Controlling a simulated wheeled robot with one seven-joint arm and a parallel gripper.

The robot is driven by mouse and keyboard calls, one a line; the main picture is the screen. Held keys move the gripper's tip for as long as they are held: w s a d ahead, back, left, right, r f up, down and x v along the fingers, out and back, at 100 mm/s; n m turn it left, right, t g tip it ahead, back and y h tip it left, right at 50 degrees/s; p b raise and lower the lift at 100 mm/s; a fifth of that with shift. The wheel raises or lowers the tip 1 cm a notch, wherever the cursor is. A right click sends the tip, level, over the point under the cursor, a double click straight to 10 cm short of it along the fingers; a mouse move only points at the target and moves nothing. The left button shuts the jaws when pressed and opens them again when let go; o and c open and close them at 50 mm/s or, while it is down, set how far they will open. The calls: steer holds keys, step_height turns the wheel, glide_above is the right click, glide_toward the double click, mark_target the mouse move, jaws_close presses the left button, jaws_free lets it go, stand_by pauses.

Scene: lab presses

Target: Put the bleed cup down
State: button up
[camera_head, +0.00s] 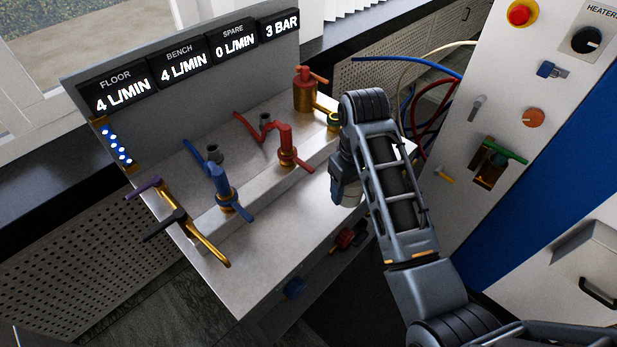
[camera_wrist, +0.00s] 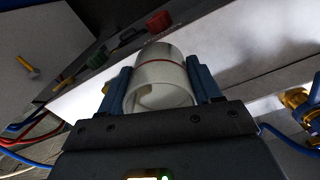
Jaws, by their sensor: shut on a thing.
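In the wrist view the bleed cup (camera_wrist: 160,82) is a white, translucent cylinder with a thin reddish ring around it. My gripper (camera_wrist: 160,88) has its two blue fingers on either side of the cup and is shut on it. In the head view my gripper (camera_head: 347,190) is at the right end of the metal bench, mostly behind my own arm. A pale part of the cup may show there, but I cannot make it out clearly. Whether the cup touches a surface is not clear.
The metal bench (camera_head: 262,250) carries a blue valve (camera_head: 220,188), a red valve (camera_head: 287,147) and a brass valve with a red top (camera_head: 304,88). Hoses (camera_head: 425,65) hang behind my arm. A white heater panel (camera_head: 500,110) stands at right. The bench's front middle is clear.

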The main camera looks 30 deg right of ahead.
steer(key=d, duration=0.1)
steer(key=d+r, duration=0.1)
steer(key=r, duration=0.1)
steer(key=shift+w+d+r, duration=0.1)
steer(key=shift+w+d, duration=0.15)
steer(key=shift+d, duration=0.15)
steer(key=shift+w+a, duration=0.15)
steer(key=shift+w, duration=0.05)
steer(key=w+a+f, duration=0.2)
steer(key=a, duration=0.1)
steer(key=w+a+f, duration=0.1)
steer(key=a+f, duration=0.1)
steer(key=a, duration=0.1)
steer(key=w+a+f, duration=0.2)
steer(key=a, duration=0.1)
steer(key=shift+w+f, duration=0.25)
steer(key=shift+w, duration=0.05)
steer(key=shift+a+f, duration=0.1)
steer(key=shift+f, duration=1.95)
steer(key=shift+f, duration=0.15)
steer(key=o, duration=1.1)
steer(key=shift+c, duration=0.2)
